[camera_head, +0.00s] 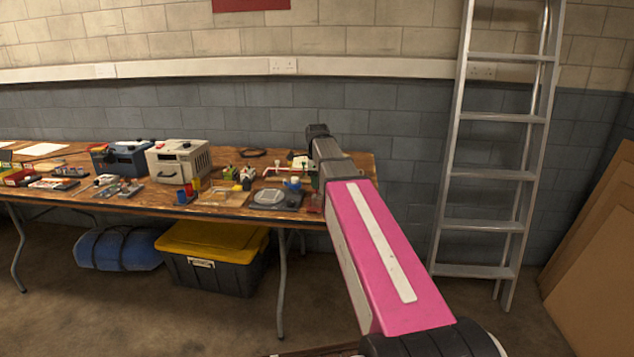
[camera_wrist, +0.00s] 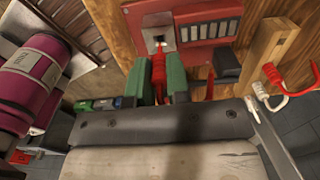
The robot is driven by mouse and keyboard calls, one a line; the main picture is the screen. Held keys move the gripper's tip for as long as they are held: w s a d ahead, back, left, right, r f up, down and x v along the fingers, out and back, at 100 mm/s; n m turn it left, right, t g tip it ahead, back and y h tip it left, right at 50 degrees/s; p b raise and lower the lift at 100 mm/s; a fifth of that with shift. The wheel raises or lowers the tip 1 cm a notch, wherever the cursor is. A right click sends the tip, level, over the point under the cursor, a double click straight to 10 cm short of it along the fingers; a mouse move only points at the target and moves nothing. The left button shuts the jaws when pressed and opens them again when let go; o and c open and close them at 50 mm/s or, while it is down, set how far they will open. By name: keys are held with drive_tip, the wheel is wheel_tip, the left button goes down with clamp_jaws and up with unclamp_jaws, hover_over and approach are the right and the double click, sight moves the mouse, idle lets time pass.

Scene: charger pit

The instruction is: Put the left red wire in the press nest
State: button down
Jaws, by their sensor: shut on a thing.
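My gripper (camera_wrist: 158,78) shows in the wrist view with its two green finger pads shut on a red wire (camera_wrist: 159,62). The wire stands between the pads and its far end reaches to a small grey metal block with a pale slot, which looks like the press nest (camera_wrist: 159,28). That end overlaps the slot in the picture; I cannot tell whether it is seated. The block is set in a red press body (camera_wrist: 205,58). In the head view my arm hides the gripper and the wire.
In the head view the bench (camera_head: 150,205) holds a cream box (camera_head: 178,162) and a grey round-topped device (camera_head: 270,198). A ladder (camera_head: 492,175) leans right.

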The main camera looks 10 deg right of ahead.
drive_tip(key=shift+f, duration=1.65)
idle(0.8)
drive_tip(key=c, duration=1)
unclamp_jaws()
drive_tip(key=shift+r, duration=3.5)
